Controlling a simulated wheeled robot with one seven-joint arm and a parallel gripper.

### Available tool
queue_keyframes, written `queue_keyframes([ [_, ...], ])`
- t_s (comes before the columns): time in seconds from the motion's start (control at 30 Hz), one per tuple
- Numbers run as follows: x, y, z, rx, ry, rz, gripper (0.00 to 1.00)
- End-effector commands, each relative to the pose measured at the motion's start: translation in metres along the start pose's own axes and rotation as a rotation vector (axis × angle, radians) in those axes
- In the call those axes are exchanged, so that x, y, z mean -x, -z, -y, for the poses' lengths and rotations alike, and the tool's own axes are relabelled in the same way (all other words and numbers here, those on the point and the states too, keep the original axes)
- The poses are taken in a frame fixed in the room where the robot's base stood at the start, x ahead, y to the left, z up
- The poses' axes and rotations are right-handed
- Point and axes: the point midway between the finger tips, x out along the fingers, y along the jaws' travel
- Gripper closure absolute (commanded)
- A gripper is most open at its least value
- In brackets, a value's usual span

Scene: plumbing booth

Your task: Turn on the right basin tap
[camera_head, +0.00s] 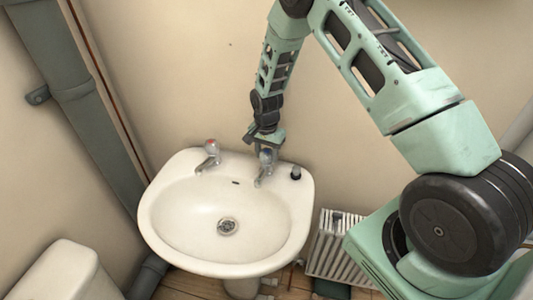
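The white basin (180,228) stands against the wall and has two taps on its back rim. The left tap (209,158) has a chrome spout and a red-marked top. The right tap (264,172) has a bluish-grey top and a chrome spout pointing into the bowl. My gripper (265,146) points down at the top of the right tap, very close to it or touching it. The fingers are too small and overlapped with the tap head to tell whether they are open or shut, or grip it. No water shows from either tap.
A small dark object (296,173) sits on the basin's back right rim. A thick grey pipe (88,115) runs down the left wall. A white cistern or toilet part (65,272) is at lower left. A radiator (334,247) stands right of the basin.

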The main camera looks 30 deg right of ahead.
Motion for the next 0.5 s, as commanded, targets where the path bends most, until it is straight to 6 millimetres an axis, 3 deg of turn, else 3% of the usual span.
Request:
queue_keyframes([
  [0.27,-0.0005,0.0001,0.0000,0.039,0.000,0.000,0.80],
  [0.5,-0.0017,0.0001,0.0000,0.176,0.001,0.000,0.80],
])
